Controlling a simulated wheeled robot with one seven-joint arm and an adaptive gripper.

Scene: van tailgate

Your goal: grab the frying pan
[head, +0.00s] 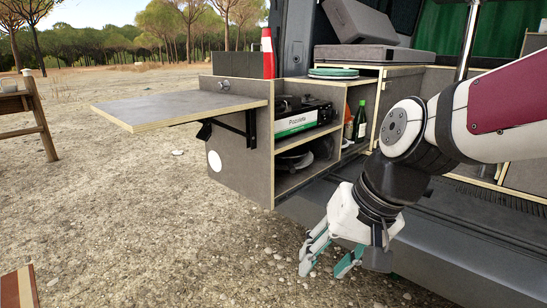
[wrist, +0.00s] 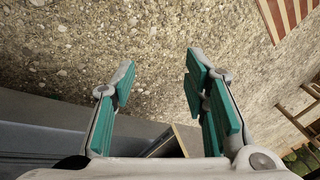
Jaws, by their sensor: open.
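A dark, round, shallow item that looks like the frying pan (head: 294,159) lies in the lower shelf of the van's kitchen unit in the head view. It is in shade, and part of it is hidden by the unit's side panel. My gripper (head: 324,268) points down in front of the unit, lower than that shelf and to its right, well apart from the pan. In the wrist view my gripper (wrist: 160,70) has its green-padded fingers spread, with only gravel between them. The pan does not show in the wrist view.
A fold-out table (head: 180,108) juts left from the unit. A camp stove (head: 303,119) sits on the shelf above the pan. Bottles (head: 360,122) stand in the right compartment, and plates (head: 333,72) lie on top. Open gravel lies in front and left.

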